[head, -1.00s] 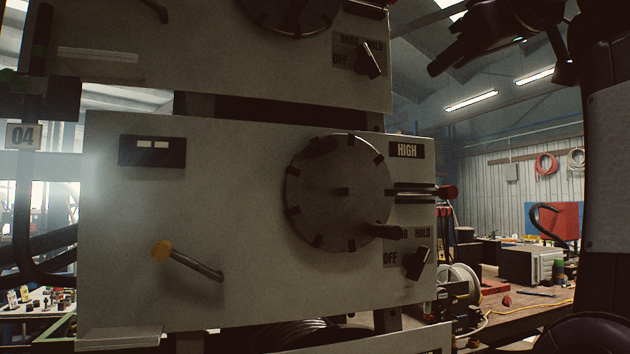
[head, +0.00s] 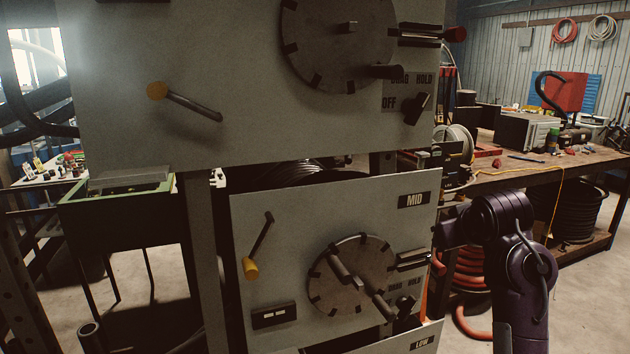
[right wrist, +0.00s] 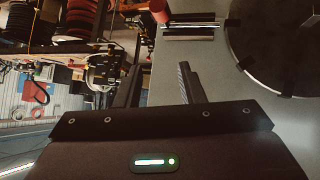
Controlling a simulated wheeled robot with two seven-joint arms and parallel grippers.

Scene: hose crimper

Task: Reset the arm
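No separate object called an arm is clear; the panels carry levers and dials. My right gripper (head: 443,235) is at the right edge of the grey MID panel (head: 260,210), mostly hidden behind my wrist in the head view. In the right wrist view, the right gripper's fingers (right wrist: 160,58) are apart with nothing between them. A red knob (right wrist: 158,10) and a dark dial (right wrist: 285,45) lie beyond them. The MID panel has a yellow-ended lever (head: 258,245) and a notched dial (head: 350,260) with a bar across it. My left gripper is out of view.
The upper panel (head: 200,125) has an orange-ended lever (head: 185,100), a notched dial (head: 340,65) and a switch (head: 417,108) below DRAG HOLD. The LOW panel (head: 422,345) shows at the bottom. A workbench (head: 560,165) stands right; a green-framed table (head: 110,200) stands left.

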